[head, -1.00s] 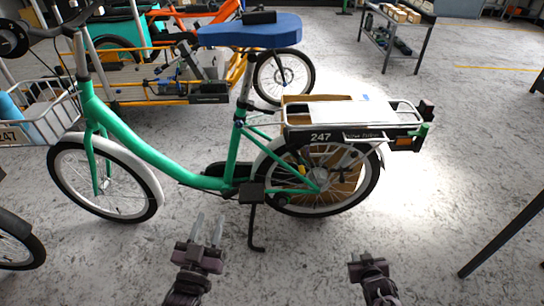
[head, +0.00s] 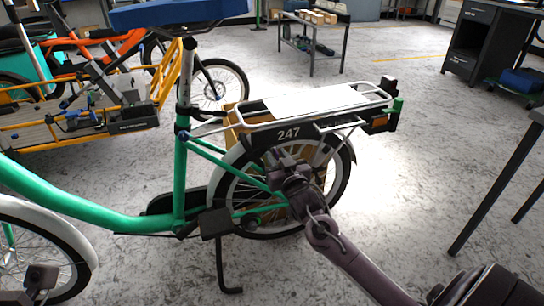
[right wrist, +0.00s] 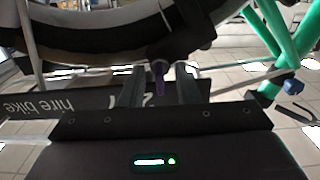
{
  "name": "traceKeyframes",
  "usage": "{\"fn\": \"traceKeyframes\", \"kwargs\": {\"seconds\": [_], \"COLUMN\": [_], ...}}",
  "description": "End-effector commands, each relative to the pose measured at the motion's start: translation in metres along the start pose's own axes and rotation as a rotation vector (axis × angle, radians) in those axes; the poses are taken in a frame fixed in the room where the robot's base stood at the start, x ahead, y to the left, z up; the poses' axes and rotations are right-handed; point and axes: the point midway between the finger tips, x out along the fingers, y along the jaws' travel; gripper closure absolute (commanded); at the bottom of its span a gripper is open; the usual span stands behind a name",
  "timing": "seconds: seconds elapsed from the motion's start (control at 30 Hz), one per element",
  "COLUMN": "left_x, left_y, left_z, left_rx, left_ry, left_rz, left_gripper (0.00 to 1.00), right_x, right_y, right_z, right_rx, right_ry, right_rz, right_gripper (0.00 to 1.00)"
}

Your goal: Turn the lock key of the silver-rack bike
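The green bike with the silver rack (head: 385,90) stands side-on in the head view, with "247" on its side panel. In the right wrist view a dark lock (right wrist: 180,42) sits by the rear wheel, and a purple key (right wrist: 159,78) points out of it. My right gripper (right wrist: 158,88) is open, one finger on each side of the key; I see a gap beside the key and cannot tell any contact. In the head view my right gripper (head: 285,172) is at the rear wheel, and hides the lock and key. My left gripper (head: 40,280) is low at the left; its fingers are unclear.
The bike's kickstand (head: 226,270) and pedal (head: 214,222) are left of my right arm. A yellow cargo bike (head: 130,118) stands behind. A small table (head: 312,40) and a dark workbench (head: 482,45) are at the back.

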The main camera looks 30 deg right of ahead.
Motion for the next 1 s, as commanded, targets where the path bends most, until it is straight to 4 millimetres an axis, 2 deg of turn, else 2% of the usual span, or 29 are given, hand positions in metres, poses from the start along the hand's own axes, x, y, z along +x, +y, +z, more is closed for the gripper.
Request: {"fn": "traceKeyframes", "kwargs": {"seconds": [0.1,0.2,0.53,0.77,1.0], "left_x": [-0.004,-0.005,-0.005,-0.005,-0.004], "left_y": [0.0,0.001,0.001,0.001,0.001], "left_z": [0.0,0.0,0.0,0.001,0.001], "left_rx": [0.002,0.002,0.002,0.002,0.002], "left_ry": [0.008,0.01,0.01,0.01,0.01], "left_rz": [0.004,0.005,0.006,0.006,0.006], "left_gripper": [0.64,0.64,0.64,0.64,0.64], "right_x": [0.016,0.023,0.027,0.027,0.027], "right_y": [0.001,0.0,0.0,0.0,0.0], "right_z": [0.001,0.001,0.0,0.0,0.0], "right_rx": [-0.001,-0.001,-0.001,-0.001,0.002], "right_ry": [0.002,0.001,0.0,-0.001,-0.001], "right_rz": [0.001,0.0,0.0,0.0,0.0], "right_gripper": [0.71,0.71,0.71,1.0,1.0]}}
